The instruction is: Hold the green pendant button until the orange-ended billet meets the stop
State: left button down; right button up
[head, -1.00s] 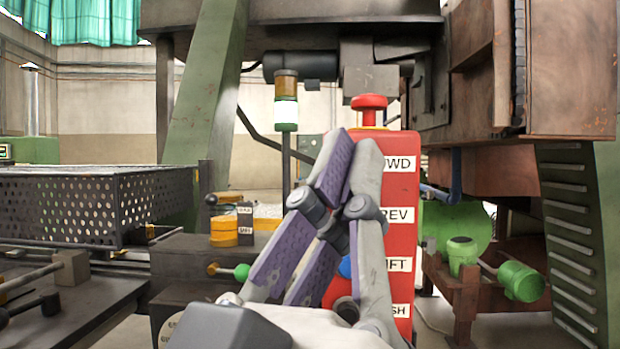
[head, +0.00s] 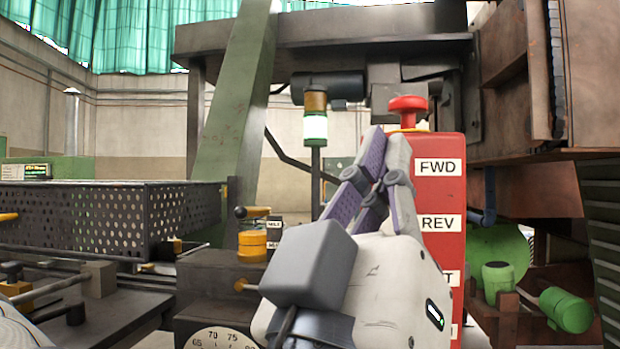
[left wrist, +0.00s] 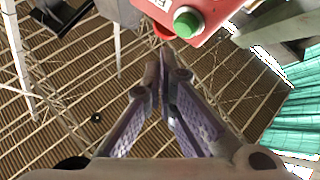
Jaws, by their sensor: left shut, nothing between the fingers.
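The red pendant (head: 446,192) hangs at centre right in the head view, with labels FWD and REV readable and lower labels partly covered. The green button (left wrist: 187,22) stands out from the pendant (left wrist: 213,12) at the top of the left wrist view; in the head view my gripper hides it. My left gripper (head: 384,140) is shut and empty, fingers pointing up in front of the pendant's left edge. In the left wrist view its fingertips (left wrist: 160,62) lie below and left of the button, apart from it in the picture. No orange-ended billet or stop is identifiable. My right gripper is not in view.
A red mushroom knob (head: 408,104) tops the pendant. A perforated metal guard (head: 120,218) stands at left. A stack light (head: 315,128) glows white behind. A console with a yellow switch (head: 252,245) and a dial (head: 220,338) sits at lower centre. Green cylindrical parts (head: 566,310) are at lower right.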

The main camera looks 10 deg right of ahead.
pick_arm(q)
jog(key=shift+w+d+r, duration=0.1)
jog(key=shift+w+d, duration=0.1)
jog(key=shift+w, duration=0.45)
dwell(1.0)
jog(key=shift+w+d, duration=0.1)
jog(key=shift+w, duration=0.3)
